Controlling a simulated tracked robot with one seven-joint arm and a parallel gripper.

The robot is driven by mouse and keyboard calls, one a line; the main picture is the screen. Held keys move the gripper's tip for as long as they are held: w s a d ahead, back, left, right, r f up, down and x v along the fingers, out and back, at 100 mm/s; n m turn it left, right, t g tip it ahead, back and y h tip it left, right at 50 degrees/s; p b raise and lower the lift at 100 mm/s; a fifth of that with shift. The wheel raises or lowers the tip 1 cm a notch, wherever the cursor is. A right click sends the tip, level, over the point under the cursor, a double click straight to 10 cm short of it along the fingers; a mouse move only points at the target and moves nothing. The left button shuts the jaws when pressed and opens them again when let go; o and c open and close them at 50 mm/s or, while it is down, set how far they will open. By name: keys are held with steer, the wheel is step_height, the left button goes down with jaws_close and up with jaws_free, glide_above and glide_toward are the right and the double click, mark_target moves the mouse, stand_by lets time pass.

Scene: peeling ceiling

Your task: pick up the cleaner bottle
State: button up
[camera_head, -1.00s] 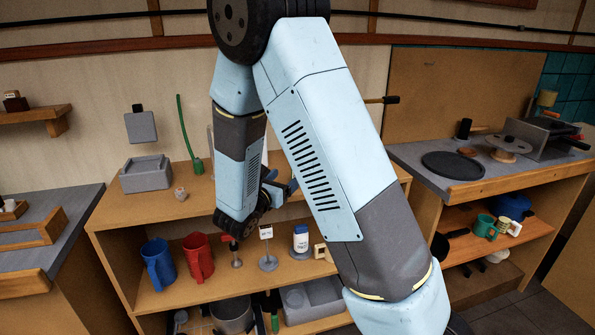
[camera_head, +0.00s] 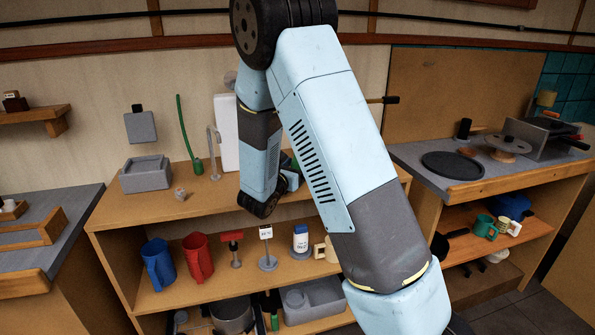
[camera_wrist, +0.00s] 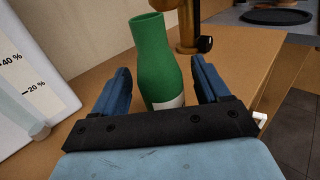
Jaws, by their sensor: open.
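A green bottle (camera_wrist: 152,55) with a white label, the likely cleaner bottle, stands upright between the two blue fingers of my open gripper (camera_wrist: 160,75) in the wrist view. A gap shows on each side, so the fingers look apart from it. Its lower part is hidden behind the gripper's black bar. In the head view my gripper is mostly hidden behind my arm, over the top of the wooden shelf unit (camera_head: 130,208). A small bit of green shows there beside my arm.
A brass post (camera_wrist: 187,28) with a black knob stands close behind the bottle. A white panel with percent marks (camera_wrist: 35,75) is close on the left. A grey metal tap (camera_head: 213,155) and a grey box (camera_head: 146,174) stand on the shelf top.

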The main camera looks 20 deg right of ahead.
steer(key=c, duration=1.2)
steer(key=shift+o, duration=0.2)
steer(key=shift+r, duration=0.1)
